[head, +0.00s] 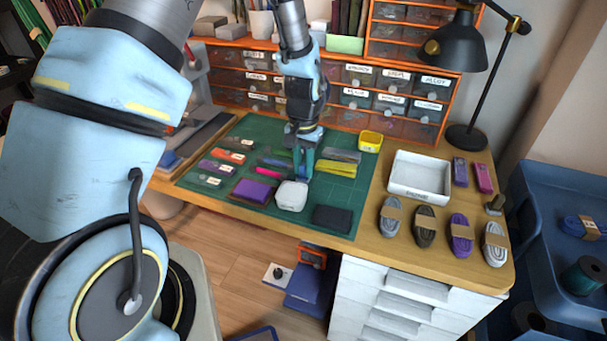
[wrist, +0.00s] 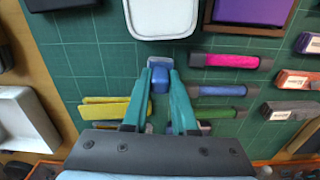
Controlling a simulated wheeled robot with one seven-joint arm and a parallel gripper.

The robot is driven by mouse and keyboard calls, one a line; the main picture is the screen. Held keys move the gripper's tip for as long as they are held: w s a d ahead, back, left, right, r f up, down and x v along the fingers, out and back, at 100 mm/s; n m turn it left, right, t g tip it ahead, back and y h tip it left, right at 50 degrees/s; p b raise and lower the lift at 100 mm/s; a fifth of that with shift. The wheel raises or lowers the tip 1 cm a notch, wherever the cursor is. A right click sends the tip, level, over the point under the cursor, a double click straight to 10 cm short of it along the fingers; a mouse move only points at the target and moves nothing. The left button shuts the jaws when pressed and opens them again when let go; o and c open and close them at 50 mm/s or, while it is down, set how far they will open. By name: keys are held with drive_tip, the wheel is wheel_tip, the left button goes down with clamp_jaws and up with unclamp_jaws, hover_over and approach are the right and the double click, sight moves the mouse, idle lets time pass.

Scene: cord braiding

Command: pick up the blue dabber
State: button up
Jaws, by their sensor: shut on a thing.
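My gripper (wrist: 160,72) is shut on a blue dabber (wrist: 160,80), whose blue body and grey end show between the teal fingers in the wrist view. In the head view my gripper (head: 302,172) points down over the green cutting mat (head: 340,192), just behind a white rounded container (head: 291,196). The fingers hide most of the dabber there. I cannot tell whether it touches the mat. A pink stick (wrist: 232,61), a darker blue stick (wrist: 215,90) and a green stick (wrist: 218,112) lie beside the fingers on the right in the wrist view.
Yellow pieces (head: 336,167) lie right of the gripper. A purple pad (head: 253,190) and a dark pad (head: 332,218) flank the white container. A white tray (head: 419,189), cord bundles (head: 460,235) and a black lamp (head: 455,45) stand on the right. Orange-framed drawers (head: 380,85) line the back.

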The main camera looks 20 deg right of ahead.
sight(303, 165)
clamp_jaws()
wheel_tip(303, 165, up, 10)
drive_tip(key=shift+r+b, duration=0.1)
drive_tip(key=shift+b, duration=0.8)
drive_tip(key=shift+o, duration=1)
unclamp_jaws()
clamp_jaws()
